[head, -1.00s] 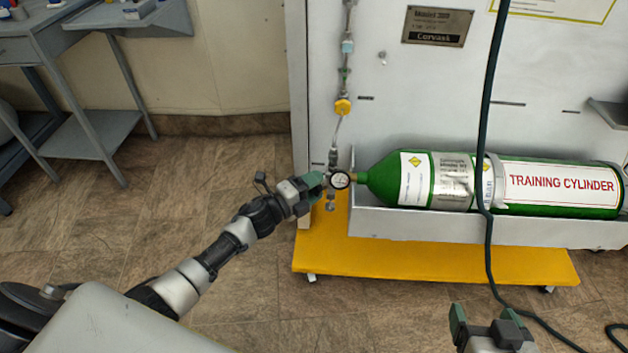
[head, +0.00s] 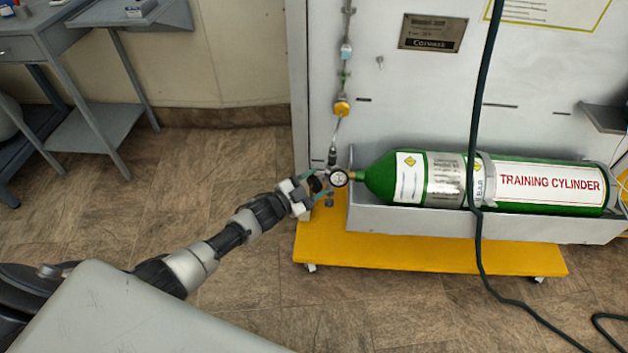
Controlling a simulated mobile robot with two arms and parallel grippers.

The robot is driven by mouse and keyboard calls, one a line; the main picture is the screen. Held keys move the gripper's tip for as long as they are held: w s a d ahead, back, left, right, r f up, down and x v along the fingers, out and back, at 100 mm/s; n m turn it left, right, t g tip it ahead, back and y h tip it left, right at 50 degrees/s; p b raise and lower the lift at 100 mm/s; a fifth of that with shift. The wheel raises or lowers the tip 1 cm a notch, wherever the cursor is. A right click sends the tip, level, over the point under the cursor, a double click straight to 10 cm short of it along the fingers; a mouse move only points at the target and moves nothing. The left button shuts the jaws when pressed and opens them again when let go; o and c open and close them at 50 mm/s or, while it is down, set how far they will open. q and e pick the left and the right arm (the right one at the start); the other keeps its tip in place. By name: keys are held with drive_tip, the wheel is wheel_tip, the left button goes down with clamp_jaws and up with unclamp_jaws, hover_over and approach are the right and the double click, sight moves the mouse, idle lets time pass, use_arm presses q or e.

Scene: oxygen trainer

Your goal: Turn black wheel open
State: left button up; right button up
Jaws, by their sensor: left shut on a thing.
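The black wheel (head: 315,184) is a small dark knob at the left end of the valve fittings, beside the round pressure gauge (head: 339,178). My left gripper (head: 313,186) reaches it from the lower left and is shut on it, with its fingers around the wheel's sides. The fingers partly hide the wheel, and its turn position cannot be read. The green training cylinder (head: 408,180) lies on its side to the right, its neck toward the gauge. My right gripper is out of view.
The cylinder rests in a grey tray (head: 430,224) above a yellow wheeled base (head: 410,255). A dark hose (head: 475,150) hangs in front of the cylinder and runs onto the floor. A grey side table (head: 95,135) stands at the left. Brown floor is clear between.

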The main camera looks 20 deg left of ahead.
use_arm(q)
drive_tip(key=shift+n+p, duration=0.3)
drive_tip(key=shift+n, duration=1.8)
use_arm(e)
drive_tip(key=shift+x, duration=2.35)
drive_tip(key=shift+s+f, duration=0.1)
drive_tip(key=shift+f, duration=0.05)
use_arm(q)
drive_tip(key=o, duration=0.9)
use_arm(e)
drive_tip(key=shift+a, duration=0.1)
use_arm(q)
drive_tip(key=shift+s, duration=0.1)
drive_tip(key=p+v, duration=0.2)
drive_tip(key=v, duration=0.8)
drive_tip(key=shift+s+a, duration=0.2)
drive_tip(key=shift+s, duration=0.05)
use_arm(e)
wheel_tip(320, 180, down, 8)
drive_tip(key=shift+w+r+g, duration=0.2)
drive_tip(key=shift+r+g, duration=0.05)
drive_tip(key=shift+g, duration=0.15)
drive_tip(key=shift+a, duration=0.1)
